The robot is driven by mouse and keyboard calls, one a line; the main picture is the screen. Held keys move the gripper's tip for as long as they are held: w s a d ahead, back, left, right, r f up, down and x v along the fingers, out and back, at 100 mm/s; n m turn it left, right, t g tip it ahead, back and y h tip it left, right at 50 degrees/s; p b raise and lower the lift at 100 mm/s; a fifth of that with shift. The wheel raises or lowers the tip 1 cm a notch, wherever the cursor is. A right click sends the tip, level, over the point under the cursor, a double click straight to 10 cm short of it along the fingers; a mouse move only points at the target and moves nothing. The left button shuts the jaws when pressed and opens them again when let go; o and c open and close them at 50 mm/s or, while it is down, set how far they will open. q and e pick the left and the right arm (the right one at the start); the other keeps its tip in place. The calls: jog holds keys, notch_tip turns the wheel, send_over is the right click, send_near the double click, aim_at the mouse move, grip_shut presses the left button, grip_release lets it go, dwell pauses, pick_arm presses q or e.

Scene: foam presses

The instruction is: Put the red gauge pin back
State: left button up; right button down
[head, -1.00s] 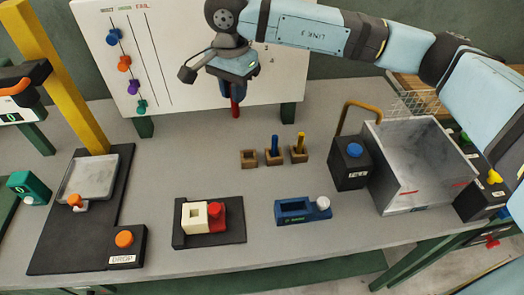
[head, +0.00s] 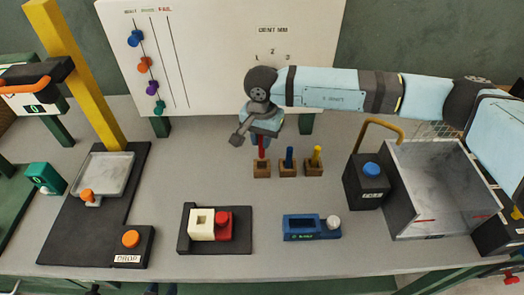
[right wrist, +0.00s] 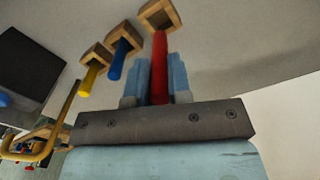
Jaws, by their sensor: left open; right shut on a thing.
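The red gauge pin (head: 262,150) stands upright at the leftmost of three small wooden blocks (head: 262,170). My right gripper (head: 262,135) is shut on its upper part, above that block. In the right wrist view the red pin (right wrist: 159,65) lies between the two light blue fingers, and its far end meets the wooden block (right wrist: 159,15). How deep the pin sits in the block's hole is hidden. The blue pin (head: 289,156) and yellow pin (head: 316,155) stand in the other two blocks. My left gripper is not in view.
A black box with a blue button (head: 370,185) and a grey open bin (head: 430,215) stand right of the blocks. A blue fixture (head: 300,228) and a black tray with cream and red parts (head: 185,240) are in front. A whiteboard (head: 220,60) stands behind.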

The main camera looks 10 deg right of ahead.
aim_at(262, 157)
notch_tip(262, 157, down, 6)
jog(key=shift+r, duration=0.2)
jog(key=shift+f, duration=0.45)
jog(key=c, duration=1.1)
grip_release()
jog(key=shift+r, duration=0.1)
jog(key=shift+o, duration=0.2)
jog(key=shift+r, duration=0.15)
